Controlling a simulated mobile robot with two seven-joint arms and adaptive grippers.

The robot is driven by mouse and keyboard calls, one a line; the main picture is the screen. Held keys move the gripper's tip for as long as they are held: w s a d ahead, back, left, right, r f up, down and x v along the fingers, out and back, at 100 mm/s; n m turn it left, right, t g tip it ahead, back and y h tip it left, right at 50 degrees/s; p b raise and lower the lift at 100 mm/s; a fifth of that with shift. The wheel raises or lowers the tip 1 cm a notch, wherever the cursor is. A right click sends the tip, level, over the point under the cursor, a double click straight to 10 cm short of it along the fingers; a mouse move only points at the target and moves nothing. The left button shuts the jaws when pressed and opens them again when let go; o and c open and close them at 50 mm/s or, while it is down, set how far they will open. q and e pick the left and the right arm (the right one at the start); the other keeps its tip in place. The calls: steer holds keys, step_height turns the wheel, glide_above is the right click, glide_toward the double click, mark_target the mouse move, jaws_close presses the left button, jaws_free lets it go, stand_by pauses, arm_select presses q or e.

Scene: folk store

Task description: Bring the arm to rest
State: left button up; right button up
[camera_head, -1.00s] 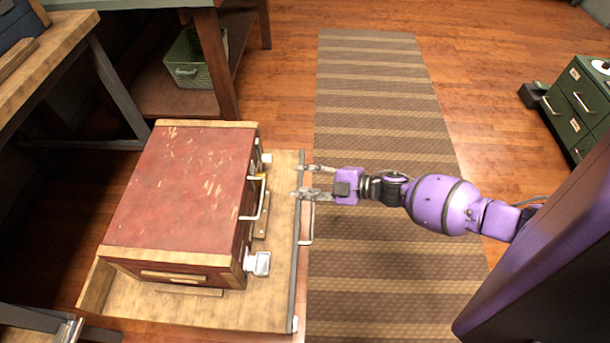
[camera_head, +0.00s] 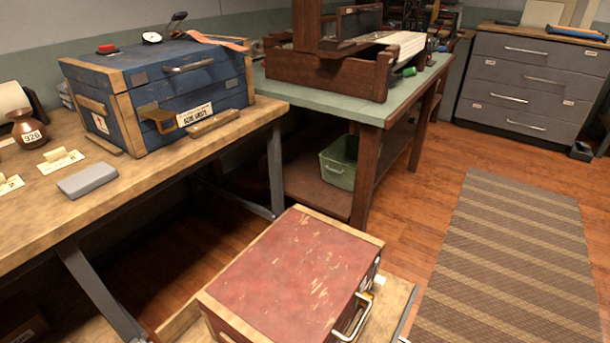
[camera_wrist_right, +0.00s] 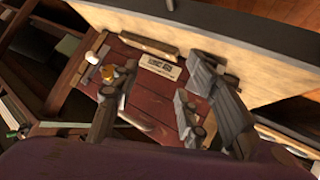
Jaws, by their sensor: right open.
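My right gripper (camera_wrist_right: 155,98) shows only in the right wrist view. Its two grey fingers are wide apart, with nothing held between them. Beyond and between the fingers is a dark red wooden surface (camera_wrist_right: 150,98) with a pale label; I cannot tell how far off it is. In the head view neither arm shows. The red chest (camera_head: 295,275) with wooden edging and a pale handle sits low in front, on a wooden board (camera_head: 395,305). My left gripper is in no view.
A wooden workbench (camera_head: 140,170) at left carries a blue chest (camera_head: 165,90), a grey block (camera_head: 87,180) and a copper pot (camera_head: 28,128). A green-topped table (camera_head: 340,105) stands behind, a green basket (camera_head: 340,165) on its lower shelf. The striped rug (camera_head: 510,260) at right is clear.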

steer(key=s+d+m+g+h, duration=0.1)
steer(key=s+m+g+h, duration=0.4)
steer(key=s, duration=2.5)
arm_select(q)
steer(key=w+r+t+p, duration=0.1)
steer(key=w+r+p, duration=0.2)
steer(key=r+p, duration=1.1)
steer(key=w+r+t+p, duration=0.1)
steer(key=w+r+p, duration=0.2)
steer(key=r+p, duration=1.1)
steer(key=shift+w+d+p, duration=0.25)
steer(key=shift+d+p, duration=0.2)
steer(key=shift+p, duration=0.6)
arm_select(e)
steer(key=w+r+m+t+y, duration=0.1)
steer(key=w+r, duration=0.3)
steer(key=r, duration=1)
steer(key=w+r+m+t+y, duration=0.1)
steer(key=w+r, duration=0.3)
steer(key=r, duration=1)
steer(key=shift+w+a+r+m+t, duration=0.2)
steer(key=shift+a+r+m+t, duration=0.1)
steer(key=shift+a+t, duration=0.2)
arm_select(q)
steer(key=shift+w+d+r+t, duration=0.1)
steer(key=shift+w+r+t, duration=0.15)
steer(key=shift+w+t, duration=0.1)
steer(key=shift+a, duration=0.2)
arm_select(e)
steer(key=shift+w, duration=0.1)
